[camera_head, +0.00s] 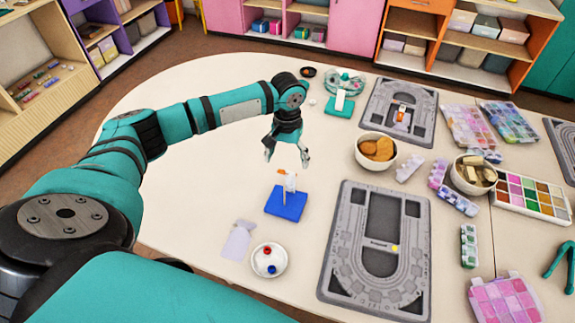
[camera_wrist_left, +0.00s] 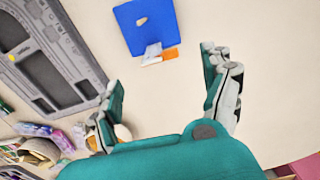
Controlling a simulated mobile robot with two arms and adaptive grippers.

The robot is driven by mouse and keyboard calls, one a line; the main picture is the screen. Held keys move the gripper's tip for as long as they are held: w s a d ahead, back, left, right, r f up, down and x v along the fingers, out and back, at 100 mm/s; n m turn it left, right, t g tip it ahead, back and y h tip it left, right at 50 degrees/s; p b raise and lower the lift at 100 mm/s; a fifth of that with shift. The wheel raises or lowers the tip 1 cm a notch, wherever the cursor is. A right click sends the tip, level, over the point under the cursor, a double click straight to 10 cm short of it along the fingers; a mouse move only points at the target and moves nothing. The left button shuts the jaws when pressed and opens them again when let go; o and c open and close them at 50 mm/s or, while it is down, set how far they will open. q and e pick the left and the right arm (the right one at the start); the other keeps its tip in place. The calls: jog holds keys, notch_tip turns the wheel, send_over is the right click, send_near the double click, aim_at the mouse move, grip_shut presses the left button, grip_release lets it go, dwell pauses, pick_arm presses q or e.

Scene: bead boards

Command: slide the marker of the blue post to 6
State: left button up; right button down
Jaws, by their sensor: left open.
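The blue post's square blue base (camera_head: 286,204) stands on the table in front of my left arm. A thin white upright rises from it, with a small orange and white piece (camera_head: 286,177) near its top. In the left wrist view the blue base (camera_wrist_left: 147,24) is at the top, with the orange part (camera_wrist_left: 171,54) at its lower edge. The scale numbers are too small to read. My left gripper (camera_head: 287,157) points down above and just behind the post, fingers apart and empty. My right gripper is not in view.
A teal base (camera_head: 340,104) with a white upright stands farther back. A grey bead board (camera_head: 335,270) lies right of the blue post. A white dish (camera_head: 269,272) with red and blue pieces is in front. Bowls (camera_head: 376,160) and bead boxes fill the right; the table's left is clear.

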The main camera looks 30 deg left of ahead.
aim_at(287, 174)
pick_arm(q)
jog(key=shift+f, duration=2.35)
jog(key=c, duration=1.2)
